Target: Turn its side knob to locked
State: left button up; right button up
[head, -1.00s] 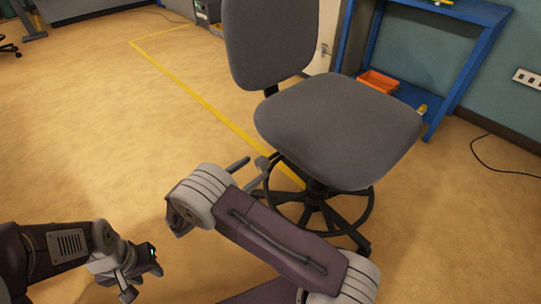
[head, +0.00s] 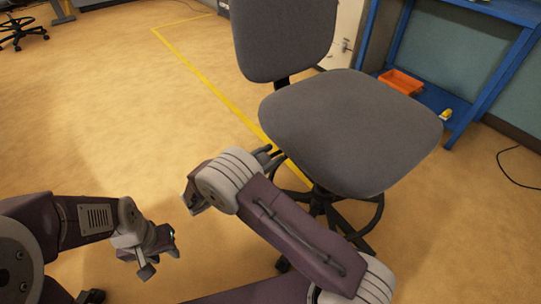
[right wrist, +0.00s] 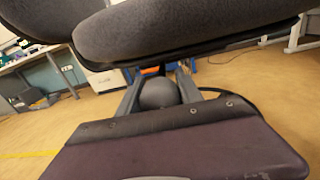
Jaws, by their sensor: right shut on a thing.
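The grey office chair stands before me, its seat (head: 350,125) and backrest (head: 283,38) in the head view. My right gripper (head: 268,155) reaches in at the near left edge of the seat, low beside it. In the right wrist view, its two fingers (right wrist: 160,82) stand on either side of a rounded grey thing (right wrist: 158,94) under the seat, which looks like the side knob; the gripper is shut on it. A knob marking is not visible. My left gripper (head: 160,260) is low at the left, empty, its fingers apart.
A blue shelf unit (head: 460,100) with an orange tray (head: 401,81) stands behind the chair at the right. A yellow floor line (head: 205,85) runs behind the chair. The chair's dark wheeled base (head: 335,215) lies under the seat. Floor at the left is open.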

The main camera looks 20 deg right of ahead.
jog(key=shift+m, duration=0.3)
jog(key=shift+s+m+p, duration=0.15)
jog(key=shift+m+p, duration=1.35)
jog(key=shift+m, duration=3.6)
jog(key=shift+f+m, duration=0.1)
jog(key=shift+m, duration=0.2)
jog(key=o, duration=1.4)
jog(key=shift+c, duration=0.2)
